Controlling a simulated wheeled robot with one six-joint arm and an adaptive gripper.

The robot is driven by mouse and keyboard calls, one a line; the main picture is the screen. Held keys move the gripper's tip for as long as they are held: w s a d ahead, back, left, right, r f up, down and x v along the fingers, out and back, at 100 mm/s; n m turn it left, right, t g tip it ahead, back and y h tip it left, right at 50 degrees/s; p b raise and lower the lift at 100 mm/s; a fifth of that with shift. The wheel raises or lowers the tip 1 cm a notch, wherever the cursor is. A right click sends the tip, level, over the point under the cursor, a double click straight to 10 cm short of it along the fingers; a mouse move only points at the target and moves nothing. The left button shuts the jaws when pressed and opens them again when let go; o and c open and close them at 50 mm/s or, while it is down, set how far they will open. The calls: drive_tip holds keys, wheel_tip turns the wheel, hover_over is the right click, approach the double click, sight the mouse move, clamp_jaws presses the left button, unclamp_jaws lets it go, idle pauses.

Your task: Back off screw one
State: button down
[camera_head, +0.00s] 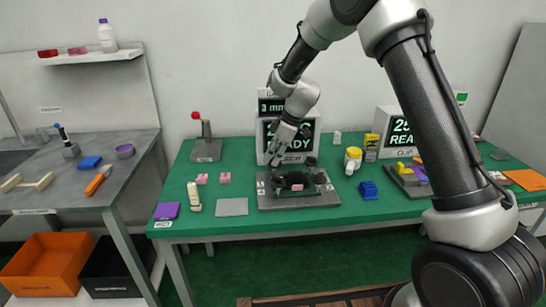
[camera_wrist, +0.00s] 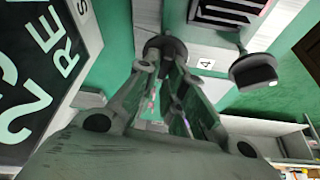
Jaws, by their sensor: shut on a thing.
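The dark fixture (camera_head: 298,181) stands on a grey base plate (camera_head: 330,198) in the middle of the green table. My gripper (camera_head: 276,160) reaches down at the fixture's back left. In the wrist view my gripper's fingers (camera_wrist: 164,62) close around a round dark screw head (camera_wrist: 165,44), which they partly hide. A second round dark screw head (camera_wrist: 253,72) stands apart to the right, with a label like a 4 (camera_wrist: 205,63) between the two. I cannot read a number for the held screw.
A display box reading READY (camera_head: 300,145) stands close behind my gripper. A grey pad (camera_head: 232,207) lies at the front left.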

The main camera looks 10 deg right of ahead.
drive_tip(key=n+g, duration=0.1)
drive_tip(key=n, duration=0.3)
drive_tip(key=shift+g, duration=0.4)
drive_tip(key=shift+s+n+g+h, duration=0.15)
drive_tip(key=shift+n+g+h, duration=0.3)
drive_tip(key=shift+n, duration=1.35)
drive_tip(key=shift+d, duration=0.1)
drive_tip(key=c, duration=1.5)
unclamp_jaws()
drive_tip(key=v, duration=1.2)
